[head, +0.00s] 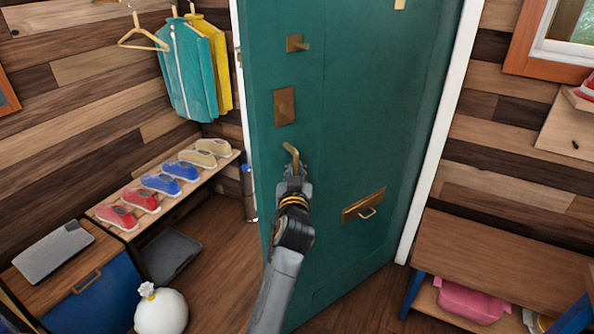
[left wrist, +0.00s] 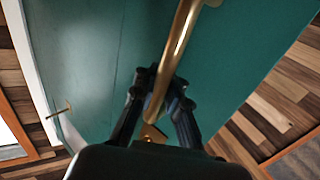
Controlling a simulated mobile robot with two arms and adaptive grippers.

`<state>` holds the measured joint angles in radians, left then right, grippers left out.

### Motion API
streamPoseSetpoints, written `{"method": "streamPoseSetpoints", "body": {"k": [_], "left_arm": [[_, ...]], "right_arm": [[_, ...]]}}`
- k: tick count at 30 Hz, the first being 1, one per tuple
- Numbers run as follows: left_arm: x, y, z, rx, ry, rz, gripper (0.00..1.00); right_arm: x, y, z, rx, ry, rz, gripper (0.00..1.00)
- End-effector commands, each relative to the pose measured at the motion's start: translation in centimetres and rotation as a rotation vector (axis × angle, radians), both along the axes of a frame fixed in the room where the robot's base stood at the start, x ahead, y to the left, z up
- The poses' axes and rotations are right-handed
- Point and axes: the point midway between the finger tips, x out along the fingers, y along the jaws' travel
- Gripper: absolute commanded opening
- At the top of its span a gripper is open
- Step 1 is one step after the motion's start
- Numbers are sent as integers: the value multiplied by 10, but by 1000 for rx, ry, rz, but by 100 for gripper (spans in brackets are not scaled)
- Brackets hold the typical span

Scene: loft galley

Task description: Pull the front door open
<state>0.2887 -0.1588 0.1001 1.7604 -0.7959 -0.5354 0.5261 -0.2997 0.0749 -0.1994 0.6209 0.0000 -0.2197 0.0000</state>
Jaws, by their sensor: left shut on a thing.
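The green front door (head: 355,120) stands ajar. Its left edge is swung out from the frame into the room, and its right edge is by the white frame post (head: 436,140). A brass lever handle (head: 291,152) is near the door's left edge. My left gripper (head: 293,172) is shut on this handle. In the left wrist view the brass handle (left wrist: 181,45) runs between the two dark fingers of the left gripper (left wrist: 160,88), with the green door (left wrist: 110,50) behind. My right gripper is not in view.
A shoe bench (head: 128,222) with several shoes and a dark tray (head: 171,256) are left of the door. A white tied bag (head: 161,312) lies on the floor at front left. A wooden bench (head: 500,262) stands to the right. Floor (head: 222,262) shows bare left of the door.

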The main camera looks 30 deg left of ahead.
Motion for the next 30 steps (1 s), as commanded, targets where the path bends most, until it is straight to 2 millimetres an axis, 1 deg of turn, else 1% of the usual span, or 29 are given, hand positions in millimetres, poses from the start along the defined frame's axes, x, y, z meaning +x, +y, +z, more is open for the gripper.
{"method": "streamPoseSetpoints", "body": {"k": [1, 7, 8, 9, 11, 12, 18, 20, 23, 26, 30], "left_arm": [[-2, 4, -1, 2, 4, 9, 0], [-2, 5, -2, 2, 4, 10, 0], [-2, 5, -2, 2, 4, 10, 12], [-2, 4, -2, 2, 4, 10, 20], [-2, 4, -2, 2, 4, 9, 32], [-2, 4, -2, 1, 4, 8, 36], [-1, 2, -1, 0, 2, 4, 36], [-1, 2, 0, 0, 1, 3, 36], [-1, 2, 6, 0, -2, 3, 36], [-1, 2, 20, 0, -4, 4, 36], [-1, 3, 48, -1, -6, 5, 36]], "right_arm": [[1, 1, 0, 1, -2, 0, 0], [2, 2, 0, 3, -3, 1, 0], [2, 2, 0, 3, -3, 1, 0], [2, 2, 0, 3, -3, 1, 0], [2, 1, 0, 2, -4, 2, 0], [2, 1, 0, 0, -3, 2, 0], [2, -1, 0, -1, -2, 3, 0], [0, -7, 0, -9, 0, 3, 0], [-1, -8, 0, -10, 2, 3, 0], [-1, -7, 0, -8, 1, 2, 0], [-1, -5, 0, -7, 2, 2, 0]]}}
